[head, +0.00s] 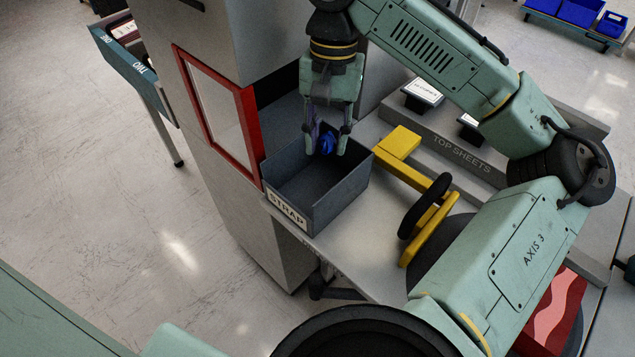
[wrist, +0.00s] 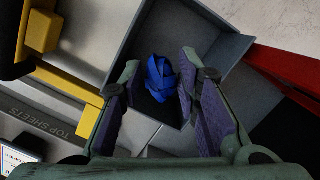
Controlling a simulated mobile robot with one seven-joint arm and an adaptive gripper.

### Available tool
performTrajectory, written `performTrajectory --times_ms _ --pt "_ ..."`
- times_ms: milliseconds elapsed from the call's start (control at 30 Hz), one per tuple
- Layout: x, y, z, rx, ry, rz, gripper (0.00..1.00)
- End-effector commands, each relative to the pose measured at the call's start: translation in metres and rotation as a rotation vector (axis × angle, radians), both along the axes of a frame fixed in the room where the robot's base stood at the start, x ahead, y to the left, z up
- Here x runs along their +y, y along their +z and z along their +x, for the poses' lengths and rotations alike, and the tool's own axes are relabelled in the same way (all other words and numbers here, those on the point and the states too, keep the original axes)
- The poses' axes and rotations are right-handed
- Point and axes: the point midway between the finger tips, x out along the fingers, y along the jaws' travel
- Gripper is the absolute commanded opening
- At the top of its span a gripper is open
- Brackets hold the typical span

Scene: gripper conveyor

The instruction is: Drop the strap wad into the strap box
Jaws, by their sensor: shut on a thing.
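The strap wad (head: 327,143) is a crumpled blue bundle between the fingertips of my gripper (head: 326,148). In the wrist view the blue wad (wrist: 160,78) shows between the purple-padded fingers, with the grey box floor behind it. My gripper is shut on it and points down. The strap box (head: 343,193) is a dark grey open-topped bin with a white STRAP label on its front. The fingertips and wad are over the box's opening, toward its back right; their exact height against the rim is hard to tell. The visible box floor looks empty.
A red-framed window panel (head: 216,112) on a grey cabinet stands just left of the box. A yellow bracket (head: 404,150) with a black handle lies close to its right. Behind that is a grey ledge marked TOP SHEETS (head: 462,155). The box stands near the table edge.

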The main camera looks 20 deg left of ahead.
Motion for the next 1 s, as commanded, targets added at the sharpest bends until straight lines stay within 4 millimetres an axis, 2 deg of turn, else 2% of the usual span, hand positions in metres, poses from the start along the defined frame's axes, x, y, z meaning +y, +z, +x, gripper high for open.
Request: performTrajectory --times_ms 33,233,633,667,1000 --pt "0.000 -0.014 0.000 -0.001 -0.001 0.000 0.15" --pt "0.000 -0.034 0.000 -0.002 -0.001 0.000 0.15" --pt "0.000 -0.036 0.000 -0.001 -0.001 0.000 0.15" --pt "0.000 -0.036 0.000 -0.001 -0.001 0.000 0.32" --pt "0.000 -0.036 0.000 -0.001 -0.001 0.000 0.53"
